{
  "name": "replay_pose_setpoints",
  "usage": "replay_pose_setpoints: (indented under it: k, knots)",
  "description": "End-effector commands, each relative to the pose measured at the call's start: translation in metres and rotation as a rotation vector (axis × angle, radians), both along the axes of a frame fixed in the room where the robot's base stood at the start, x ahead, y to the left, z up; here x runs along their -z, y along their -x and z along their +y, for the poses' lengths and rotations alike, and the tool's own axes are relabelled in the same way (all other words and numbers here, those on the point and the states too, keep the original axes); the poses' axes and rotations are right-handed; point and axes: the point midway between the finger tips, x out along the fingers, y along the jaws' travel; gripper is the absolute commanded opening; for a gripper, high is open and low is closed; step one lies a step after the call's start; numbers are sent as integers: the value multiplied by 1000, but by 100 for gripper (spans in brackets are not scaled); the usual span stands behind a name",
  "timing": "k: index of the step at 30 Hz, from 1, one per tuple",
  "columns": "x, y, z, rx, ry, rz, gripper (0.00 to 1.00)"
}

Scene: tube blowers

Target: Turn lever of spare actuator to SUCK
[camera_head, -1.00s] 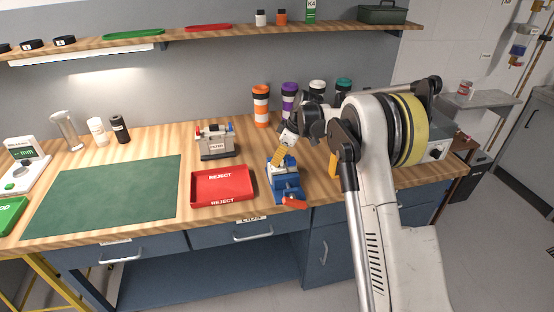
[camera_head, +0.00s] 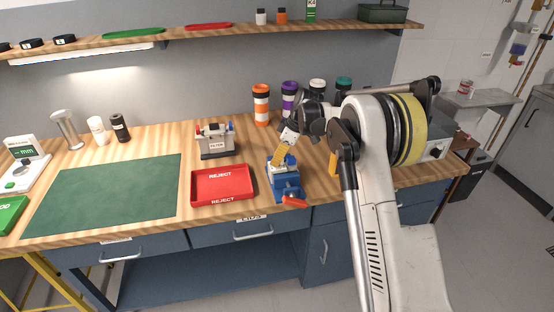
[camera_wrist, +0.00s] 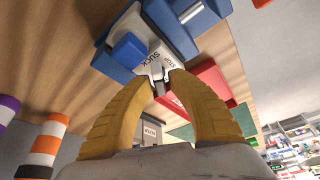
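The spare actuator is a small white block with a plate (camera_wrist: 160,62) reading SUCK and STOP in the wrist view. It sits at a blue vise (camera_head: 287,187) with a red handle, right of the red tray, and is mostly hidden in the head view. Its short grey lever (camera_wrist: 156,71) stands between my fingertips, near the STOP marking. My gripper (camera_wrist: 162,82) has yellow curved fingers, drawn close together around the lever. In the head view my gripper (camera_head: 279,160) reaches down to the vise from above.
A red REJECT tray (camera_head: 222,185) lies left of the vise, with a grey device (camera_head: 215,141) behind it. Striped canisters (camera_head: 261,105) stand along the back. A green mat (camera_head: 105,195) leaves open room at the left.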

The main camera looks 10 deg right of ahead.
Motion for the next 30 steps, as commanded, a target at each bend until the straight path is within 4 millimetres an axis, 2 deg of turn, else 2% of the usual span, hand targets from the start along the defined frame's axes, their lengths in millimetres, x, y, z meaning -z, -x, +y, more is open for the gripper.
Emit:
replay_pose_setpoints:
  k: [5,12,18,23,30]
  knots:
    - [-18,3,-7,2,0,0,22]
    - [-68,14,-25,1,0,0,22]
    - [-99,20,-36,1,0,0,22]
    - [-109,22,-40,-1,0,0,22]
    - [-110,22,-40,-1,0,0,22]
